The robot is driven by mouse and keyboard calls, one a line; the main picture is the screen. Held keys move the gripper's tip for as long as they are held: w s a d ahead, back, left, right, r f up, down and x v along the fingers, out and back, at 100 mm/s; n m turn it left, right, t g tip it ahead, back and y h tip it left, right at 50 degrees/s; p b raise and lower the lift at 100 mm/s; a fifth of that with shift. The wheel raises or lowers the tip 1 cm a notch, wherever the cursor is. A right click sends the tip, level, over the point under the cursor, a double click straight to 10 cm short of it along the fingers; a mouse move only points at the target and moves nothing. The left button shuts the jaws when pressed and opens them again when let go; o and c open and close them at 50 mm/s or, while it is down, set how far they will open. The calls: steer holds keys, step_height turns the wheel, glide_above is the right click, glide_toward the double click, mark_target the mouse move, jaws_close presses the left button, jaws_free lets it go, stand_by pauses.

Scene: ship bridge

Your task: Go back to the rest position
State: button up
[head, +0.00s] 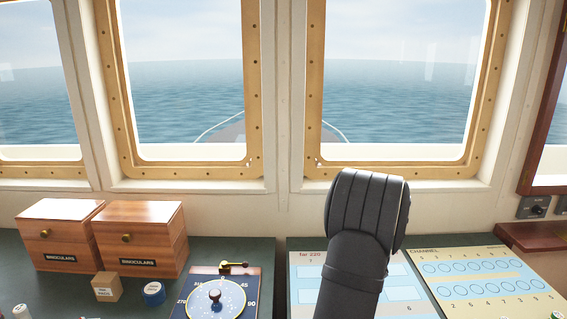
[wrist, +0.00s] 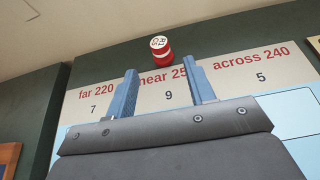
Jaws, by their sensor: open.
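My gripper shows in the wrist view (wrist: 162,95), with its two blue fingers apart and nothing between them. Beyond the fingertips stands a small red and white piece (wrist: 161,49) with a marking on its top. It sits by the upper edge of a printed board (wrist: 138,94) reading "far 220", "near 25…" and "across 240". Part of the "near" label is covered by a finger. In the head view the same board (head: 306,258) lies partly behind my dark arm, and the fingers and red piece are hidden there.
Two wooden binocular boxes (head: 60,235) (head: 152,262), a small tan box (head: 106,287) and a blue round piece (head: 154,293) stand at the left. A dial board (head: 217,296) lies centre-left. A channel board (head: 486,264) lies at the right. Windows rise behind the console.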

steer(key=x, duration=0.9)
steer(key=shift+w+f, duration=0.1)
steer(key=shift+f, duration=0.05)
steer(key=r, duration=0.5)
steer(key=shift+s+d+r, duration=0.1)
steer(key=shift+s+d, duration=0.25)
steer(key=s+d+r, duration=0.7)
steer(key=s, duration=0.1)
step_height(320, 180, up, 17)
steer(key=w+a+n+y, duration=0.2)
steer(key=w+a+y, duration=0.1)
steer(key=a, duration=1)
steer(key=shift+w+a+n, duration=0.2)
steer(key=shift+w+n, duration=0.1)
steer(key=shift+w, duration=0.25)
steer(key=shift+o, duration=0.4)
steer(key=shift+r, duration=0.1)
